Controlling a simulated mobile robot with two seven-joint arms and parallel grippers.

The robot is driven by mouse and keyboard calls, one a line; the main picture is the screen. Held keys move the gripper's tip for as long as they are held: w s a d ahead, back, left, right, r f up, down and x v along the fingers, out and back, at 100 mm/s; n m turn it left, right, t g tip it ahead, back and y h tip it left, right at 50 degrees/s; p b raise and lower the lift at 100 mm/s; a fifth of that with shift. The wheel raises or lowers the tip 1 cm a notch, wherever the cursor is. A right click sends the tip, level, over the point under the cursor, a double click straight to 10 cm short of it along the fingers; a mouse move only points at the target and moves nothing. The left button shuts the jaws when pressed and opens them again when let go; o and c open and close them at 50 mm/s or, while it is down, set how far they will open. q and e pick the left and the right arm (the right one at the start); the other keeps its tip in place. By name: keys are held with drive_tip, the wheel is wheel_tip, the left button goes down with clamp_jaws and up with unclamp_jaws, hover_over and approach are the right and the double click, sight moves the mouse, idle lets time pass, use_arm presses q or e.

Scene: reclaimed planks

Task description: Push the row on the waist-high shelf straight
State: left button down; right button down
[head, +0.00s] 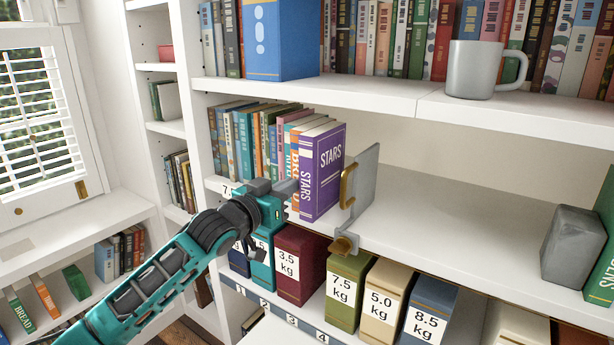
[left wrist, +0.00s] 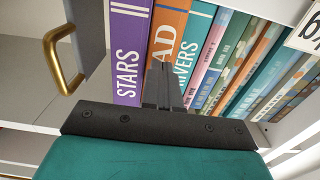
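The row of books (head: 262,130) stands on the waist-high shelf (head: 430,225). The purple STARS book (head: 323,172) is its right end; it also shows in the left wrist view (left wrist: 128,55). Left of it are an orange book (left wrist: 168,35) and a teal book (left wrist: 193,45). A grey bookend plate (head: 365,180) with a brass handle (head: 347,187) stands right of STARS, with a gap between. My left gripper (head: 290,188) is shut and empty at the front of the row, its fingertips before the orange and teal spines. Contact cannot be told. My right gripper is out of view.
Right of the bookend the shelf is clear up to a grey block (head: 572,245) and a green book (head: 603,265). Labelled weight boxes (head: 350,290) stand on the shelf below. Above, a grey mug (head: 475,68) stands near the upper shelf's edge.

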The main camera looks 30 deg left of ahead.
use_arm(q)
drive_tip(key=shift+w+d, duration=0.1)
drive_tip(key=shift+w, duration=1.35)
drive_tip(key=shift+s, duration=0.1)
drive_tip(key=s+p, duration=0.1)
drive_tip(key=s, duration=0.3)
idle(0.5)
